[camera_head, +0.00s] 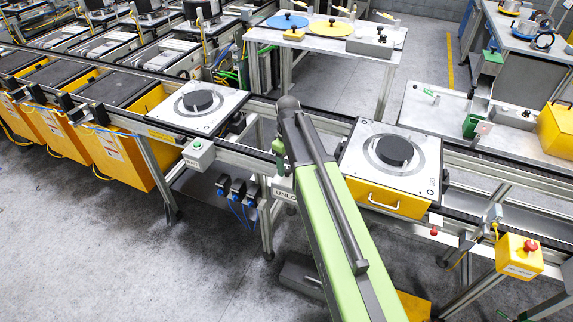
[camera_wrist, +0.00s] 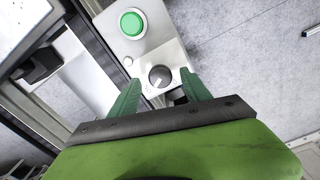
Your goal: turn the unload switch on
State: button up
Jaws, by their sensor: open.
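In the wrist view, the unload switch (camera_wrist: 159,76) is a dark round knob with a pale pointer mark, set on a light metal box (camera_wrist: 165,55). The mark points to the lower left in the picture. My gripper (camera_wrist: 160,79) is open, with one green fingertip on each side of the knob; no contact is visible, and the depth between them is unclear. A green push button (camera_wrist: 131,23) sits on the same box. In the head view, my green arm covers the switch box, and the label reading "UNLO" (camera_head: 286,193) is partly hidden beside it.
A small box with a green button (camera_head: 198,153) hangs at the left rail. A yellow emergency-stop box (camera_head: 519,257) is at the right.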

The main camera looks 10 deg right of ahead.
notch_tip(320, 180, up, 16)
jog(key=p, duration=1.5)
jog(key=shift+r, duration=0.1)
jog(key=b, duration=0.6)
send_over(287, 170)
notch_tip(287, 170, down, 6)
jog(key=s+f+b, duration=0.1)
jog(key=f+b, duration=0.1)
jog(key=s+f+b, duration=0.4)
jog(key=f, duration=0.1)
jog(key=shift+a+b, duration=0.15)
jog(key=shift+b, duration=0.25)
jog(key=s+f+m+b, duration=0.4)
jog(key=s+m, duration=0.3)
jog(key=s, duration=0.2)
jog(key=shift+a+m, duration=0.15)
jog(key=shift+m, duration=0.15)
jog(key=shift+s, duration=0.1)
